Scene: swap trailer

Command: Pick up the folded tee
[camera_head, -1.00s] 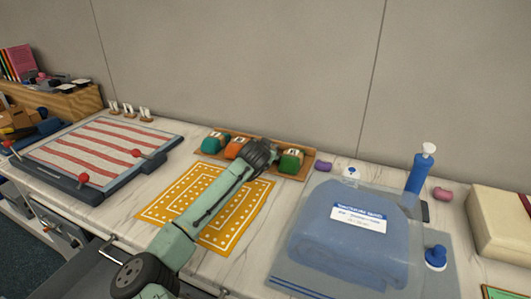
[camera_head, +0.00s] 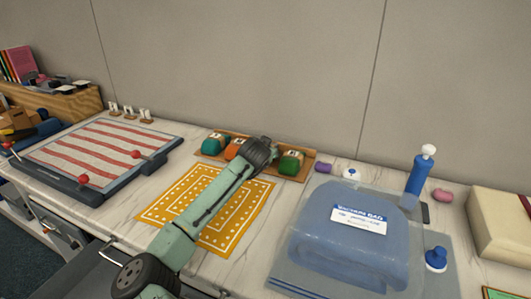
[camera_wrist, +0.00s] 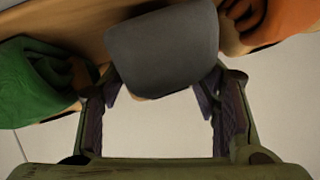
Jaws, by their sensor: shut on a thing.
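A dark grey folded tee (camera_wrist: 162,48) sits between the two fingers of my gripper (camera_wrist: 160,92) in the wrist view, and the fingers are shut on its sides. In the head view my gripper (camera_head: 262,152) is over the wooden tray (camera_head: 311,161), between an orange folded bundle (camera_head: 236,148) and a green one (camera_head: 291,162). There the gripper hides the grey tee. I cannot tell whether the tee is clear of the tray.
A teal bundle (camera_head: 213,144) lies at the tray's left end. A yellow patterned mat (camera_head: 178,203) lies under my arm. A blue vacuum bag (camera_head: 345,250) with a pump (camera_head: 420,172) is on the right, and a striped board (camera_head: 95,150) on the left. The wall is close behind.

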